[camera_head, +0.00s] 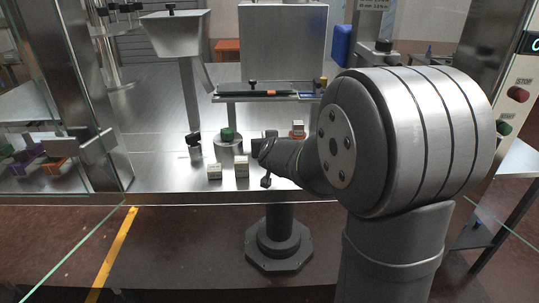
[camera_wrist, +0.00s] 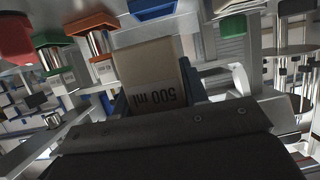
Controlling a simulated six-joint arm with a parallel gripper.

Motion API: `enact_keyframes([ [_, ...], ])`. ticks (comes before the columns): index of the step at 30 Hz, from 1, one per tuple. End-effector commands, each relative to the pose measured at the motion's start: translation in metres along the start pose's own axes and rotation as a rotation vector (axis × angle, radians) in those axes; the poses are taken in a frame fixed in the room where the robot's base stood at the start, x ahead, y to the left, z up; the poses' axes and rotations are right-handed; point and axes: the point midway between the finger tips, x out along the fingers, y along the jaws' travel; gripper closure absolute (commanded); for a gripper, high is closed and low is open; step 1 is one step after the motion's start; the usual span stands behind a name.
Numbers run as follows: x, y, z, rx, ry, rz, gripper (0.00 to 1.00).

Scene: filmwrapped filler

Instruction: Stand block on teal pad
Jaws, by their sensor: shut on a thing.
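My gripper (camera_head: 262,147) is low over the steel worktop, right of the green-topped round stand. In the wrist view my gripper (camera_wrist: 155,98) is shut on a beige block (camera_wrist: 150,62) marked "500 ml", with the lettering upside down. In the head view I cannot make out the held block, as my gripper and wrist cover that area. I cannot pick out a teal pad for certain in either view; a round stand with a dark green top (camera_head: 228,134) is just left of my gripper.
Two small pale blocks (camera_head: 214,171) (camera_head: 241,168) stand on the worktop in front of the green-topped stand. A small block with orange (camera_head: 298,129) is behind my wrist. A dark-knobbed post (camera_head: 193,140) is left. A raised rail (camera_head: 265,94) crosses behind.

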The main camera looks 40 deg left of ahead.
Motion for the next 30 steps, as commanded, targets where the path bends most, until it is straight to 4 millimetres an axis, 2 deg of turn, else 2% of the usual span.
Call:
enact_keyframes([
  [2, -0.005, 0.0, -0.012, 0.002, 0.005, -0.002, 0.93],
  [9, -0.01, 0.0, -0.025, 0.0, 0.002, 0.001, 0.93],
  [22, -0.012, 0.004, -0.031, 0.004, 0.001, 0.007, 0.93],
  [26, -0.01, 0.025, -0.033, 0.021, 0.002, 0.048, 0.93],
  [28, -0.008, 0.046, -0.035, 0.039, 0.002, 0.089, 0.93],
  [30, -0.007, 0.079, -0.036, 0.065, 0.002, 0.15, 0.93],
])
